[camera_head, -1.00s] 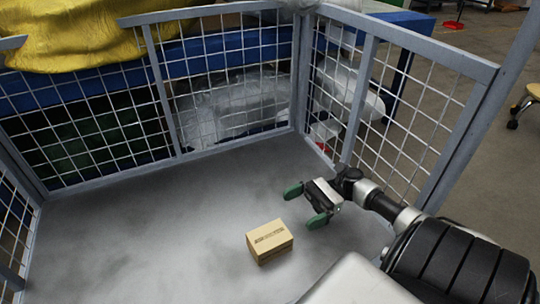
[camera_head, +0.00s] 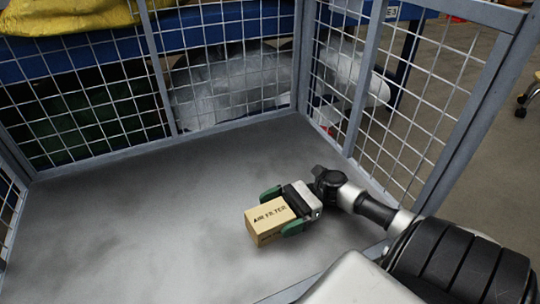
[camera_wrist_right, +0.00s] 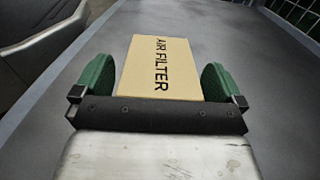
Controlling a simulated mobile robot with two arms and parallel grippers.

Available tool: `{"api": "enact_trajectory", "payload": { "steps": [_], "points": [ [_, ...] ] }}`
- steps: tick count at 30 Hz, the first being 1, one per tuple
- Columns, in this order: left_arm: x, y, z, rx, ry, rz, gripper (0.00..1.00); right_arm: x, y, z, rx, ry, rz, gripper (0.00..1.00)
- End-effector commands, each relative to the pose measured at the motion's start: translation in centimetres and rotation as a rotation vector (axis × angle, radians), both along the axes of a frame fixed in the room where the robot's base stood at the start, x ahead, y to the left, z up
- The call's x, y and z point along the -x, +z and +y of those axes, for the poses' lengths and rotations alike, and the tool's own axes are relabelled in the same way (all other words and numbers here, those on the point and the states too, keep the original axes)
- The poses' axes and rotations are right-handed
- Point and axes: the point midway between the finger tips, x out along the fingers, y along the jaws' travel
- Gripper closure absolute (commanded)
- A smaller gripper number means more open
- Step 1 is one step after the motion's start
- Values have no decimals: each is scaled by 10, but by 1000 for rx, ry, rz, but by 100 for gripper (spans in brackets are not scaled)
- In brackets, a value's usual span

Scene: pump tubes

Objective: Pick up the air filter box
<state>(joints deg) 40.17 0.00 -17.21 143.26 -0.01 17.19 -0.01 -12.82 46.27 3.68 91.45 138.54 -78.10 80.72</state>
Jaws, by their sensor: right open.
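The air filter box (camera_head: 268,219) is a small tan carton with "AIR FILTER" printed on top. It sits on the grey floor of the mesh-sided cart, right of the middle in the head view. My right gripper (camera_head: 281,209) is open, with its green fingertips on either side of the box. In the right wrist view the box (camera_wrist_right: 160,68) lies between the two open green fingers (camera_wrist_right: 158,82), with a visible gap at the left finger and a narrow one at the right. My left gripper is not in view.
Wire mesh walls (camera_head: 235,66) with grey frames close the back and right of the cart. The cart floor (camera_head: 130,220) left of the box is bare. A blue table edge and yellow cloth (camera_head: 66,17) lie behind the back wall.

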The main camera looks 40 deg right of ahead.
Motion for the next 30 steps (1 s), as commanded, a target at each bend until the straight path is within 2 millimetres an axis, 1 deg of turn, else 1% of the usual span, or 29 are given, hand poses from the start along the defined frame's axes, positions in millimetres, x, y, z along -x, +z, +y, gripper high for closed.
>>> {"api": "enact_trajectory", "payload": {
  "steps": [1, 8, 9, 11, 18, 19, 26, 30],
  "points": [
    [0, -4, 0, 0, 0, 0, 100, -1, -1, 3, 0, 1, -1, 0],
    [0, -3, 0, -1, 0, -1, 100, -1, 1, 5, 0, -1, 1, 0],
    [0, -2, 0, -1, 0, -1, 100, -1, 1, 5, 0, -1, 1, 3],
    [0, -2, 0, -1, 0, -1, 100, -1, 1, 5, 0, -1, 0, 12],
    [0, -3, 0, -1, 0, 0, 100, -1, 1, 5, 0, 0, 0, 49],
    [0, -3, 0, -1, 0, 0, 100, -1, 1, 5, 0, 0, 0, 51],
    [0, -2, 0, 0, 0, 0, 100, -1, 2, 5, 0, 0, 0, 51],
    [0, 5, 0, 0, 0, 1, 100, -1, 9, 5, 0, 0, -1, 51]
  ]
}}
